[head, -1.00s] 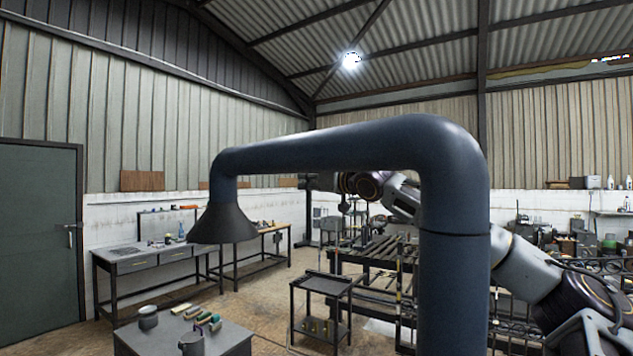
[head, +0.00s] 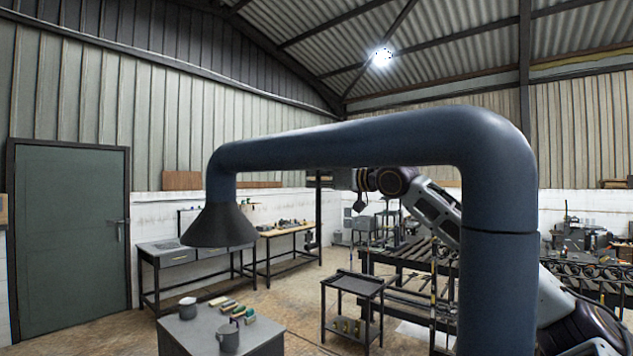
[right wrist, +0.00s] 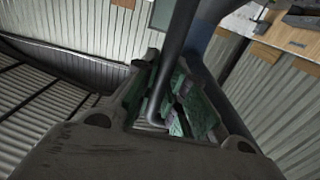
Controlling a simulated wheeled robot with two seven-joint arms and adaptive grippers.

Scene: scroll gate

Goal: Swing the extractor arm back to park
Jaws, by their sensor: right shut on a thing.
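The extractor arm is a thick blue-grey pipe (head: 340,143) with an upright post at right and a long level run to the left. Its dark cone hood (head: 219,226) hangs from the left end, in front of the far benches in the picture. My right gripper (head: 345,180) is behind the level run, partly hidden by it. In the right wrist view my right gripper (right wrist: 165,100) has green-padded fingers closed around a thin dark bar (right wrist: 178,45), which bends near the fingertips. Where the bar joins the pipe is unclear. My left gripper is out of view.
A grey table (head: 215,335) with mugs and small blocks stands at the lower front. A dark cart (head: 352,285) stands right of it, with open floor between. Workbenches (head: 165,250) line the back wall. A green door (head: 70,235) is at left. A rack (head: 410,265) stands behind the pipe.

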